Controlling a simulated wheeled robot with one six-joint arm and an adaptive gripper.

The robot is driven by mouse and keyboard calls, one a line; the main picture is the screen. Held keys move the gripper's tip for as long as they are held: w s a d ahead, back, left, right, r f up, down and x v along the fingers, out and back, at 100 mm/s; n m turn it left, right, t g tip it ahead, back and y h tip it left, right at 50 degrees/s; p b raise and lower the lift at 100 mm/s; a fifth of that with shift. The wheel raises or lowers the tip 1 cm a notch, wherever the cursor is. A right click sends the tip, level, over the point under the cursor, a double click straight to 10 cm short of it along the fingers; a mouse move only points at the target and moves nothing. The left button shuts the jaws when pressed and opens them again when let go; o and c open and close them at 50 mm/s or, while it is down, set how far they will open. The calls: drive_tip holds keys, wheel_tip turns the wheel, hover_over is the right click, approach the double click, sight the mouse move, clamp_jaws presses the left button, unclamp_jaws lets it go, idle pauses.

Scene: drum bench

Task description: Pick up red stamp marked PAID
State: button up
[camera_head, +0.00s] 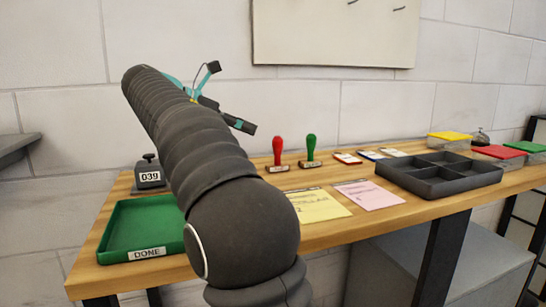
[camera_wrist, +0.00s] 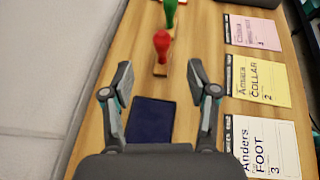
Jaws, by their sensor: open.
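A red-handled stamp (camera_head: 277,153) stands upright on the wooden bench, left of a green-handled stamp (camera_head: 310,150). Its small label is too blurred to read. In the wrist view the red stamp (camera_wrist: 161,47) stands beyond my open fingertips, roughly centred between them, with the green stamp (camera_wrist: 170,12) farther on. My gripper (camera_wrist: 160,80) is open and empty, its two fingers apart above the bench. A dark blue pad (camera_wrist: 151,119) lies on the bench between the fingers.
A green tray marked DONE (camera_head: 130,228) and a 039 counter (camera_head: 149,176) are at the left. Yellow (camera_head: 318,205) and pink (camera_head: 368,194) papers lie near the front edge. A dark divided tray (camera_head: 438,181) stands right. A wall runs behind the bench (camera_head: 330,236).

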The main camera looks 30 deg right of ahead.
sight(274, 144)
drive_tip(key=x, duration=0.6)
drive_tip(key=shift+d+f, duration=0.15)
drive_tip(key=shift+f, duration=0.05)
drive_tip(key=d+f, duration=0.1)
drive_tip(key=d+b, duration=0.1)
drive_tip(key=d+f, duration=0.1)
drive_tip(key=shift+s+f, duration=0.25)
drive_tip(key=shift+f, duration=0.1)
drive_tip(key=shift+d+f, duration=0.2)
drive_tip(key=shift+d, duration=0.4)
clamp_jaws()
